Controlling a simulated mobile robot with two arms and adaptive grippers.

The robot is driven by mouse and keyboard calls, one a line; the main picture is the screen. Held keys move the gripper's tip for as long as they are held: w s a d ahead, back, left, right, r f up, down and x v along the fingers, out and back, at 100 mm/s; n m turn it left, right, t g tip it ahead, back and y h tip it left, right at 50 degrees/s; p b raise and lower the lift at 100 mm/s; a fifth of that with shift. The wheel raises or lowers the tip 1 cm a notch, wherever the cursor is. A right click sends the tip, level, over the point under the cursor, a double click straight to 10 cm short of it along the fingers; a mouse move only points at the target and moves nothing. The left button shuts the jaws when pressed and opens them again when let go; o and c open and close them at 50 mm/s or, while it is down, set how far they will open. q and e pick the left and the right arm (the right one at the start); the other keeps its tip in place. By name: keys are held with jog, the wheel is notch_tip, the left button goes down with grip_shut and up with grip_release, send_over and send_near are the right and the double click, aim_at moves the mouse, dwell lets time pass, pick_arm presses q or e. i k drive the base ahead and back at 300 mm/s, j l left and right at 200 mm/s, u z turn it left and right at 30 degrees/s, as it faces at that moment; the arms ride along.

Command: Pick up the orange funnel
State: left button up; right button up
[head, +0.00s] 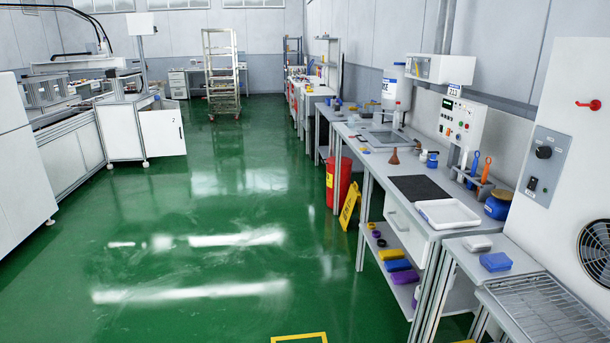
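An orange-brown funnel (394,157) stands on the grey workbench (375,166) at the right in the head view. Its wide part is down and its narrow stem points up. It stands behind the black mat, to the left of some small blue-and-white containers. Nothing covers it. Neither of my grippers is in view.
A black mat (419,188) and a white tray (447,213) lie on the bench's near part. A red bin (340,181) and a yellow floor sign (349,206) stand beside the bench. The green floor (225,230) left of it is clear.

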aim_at(394, 160)
jog(key=i+j, duration=0.1)
jog(key=i, duration=1.9)
jog(key=i+j, duration=0.1)
jog(key=i, duration=1.85)
jog(key=i+j+z, duration=0.1)
jog(key=i+z, duration=0.35)
jog(key=i+j+z, duration=0.4)
jog(key=i, duration=0.15)
jog(key=i+j+z, duration=0.45)
jog(key=l, duration=0.25)
jog(key=k+z, duration=0.05)
jog(key=k, duration=0.05)
